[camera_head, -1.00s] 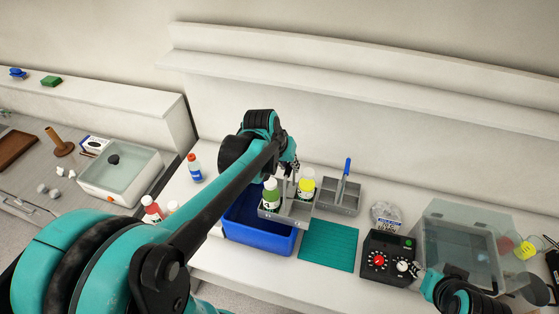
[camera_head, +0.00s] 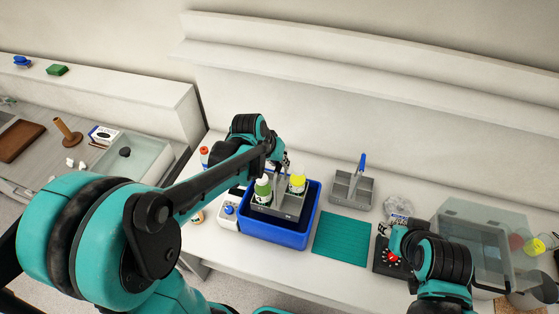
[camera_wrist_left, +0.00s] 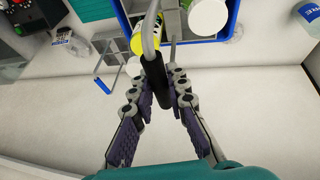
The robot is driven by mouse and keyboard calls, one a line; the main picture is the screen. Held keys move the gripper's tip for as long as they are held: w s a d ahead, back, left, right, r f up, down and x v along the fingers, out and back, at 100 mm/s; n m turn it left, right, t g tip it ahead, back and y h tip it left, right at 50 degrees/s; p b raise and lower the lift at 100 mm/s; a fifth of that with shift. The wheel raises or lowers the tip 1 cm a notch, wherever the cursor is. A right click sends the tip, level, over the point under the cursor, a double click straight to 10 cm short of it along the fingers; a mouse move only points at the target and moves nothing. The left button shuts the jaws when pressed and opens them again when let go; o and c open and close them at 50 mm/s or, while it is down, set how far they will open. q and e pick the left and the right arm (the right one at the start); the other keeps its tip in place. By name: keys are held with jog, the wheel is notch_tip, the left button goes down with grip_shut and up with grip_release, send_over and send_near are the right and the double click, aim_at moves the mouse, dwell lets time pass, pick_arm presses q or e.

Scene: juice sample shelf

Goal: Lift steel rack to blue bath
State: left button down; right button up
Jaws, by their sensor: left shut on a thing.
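My left gripper (camera_head: 284,165) is above the rack. In the left wrist view, its fingers (camera_wrist_left: 160,88) are shut on the rack's black handle grip (camera_wrist_left: 154,76).
A second grey rack (camera_head: 350,190) with a blue handle stands behind the teal mat (camera_head: 341,239). The mat is bare. A clear lidded tank (camera_head: 475,235) is at the right. A white device with a blue knob (camera_head: 229,216) stands left of the bath.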

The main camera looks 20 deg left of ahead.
pick_arm(q)
jog(key=b, duration=0.5)
send_over(284, 189)
jog(key=s, duration=0.2)
jog(key=shift+w+a+f, duration=0.1)
jog(key=shift+a+f, duration=0.05)
jog(key=shift+f, duration=1.15)
jog(key=shift+w+a+f, duration=0.1)
jog(key=shift+a+f, duration=0.05)
jog(key=shift+f, duration=1.2)
jog(key=shift+a+f, duration=0.15)
jog(key=shift+f, duration=1.15)
jog(key=shift+f+b, duration=2.25)
jog(key=shift+f, duration=0.15)
jog(key=c, duration=1.4)
grip_release()
jog(key=shift+s, duration=0.1)
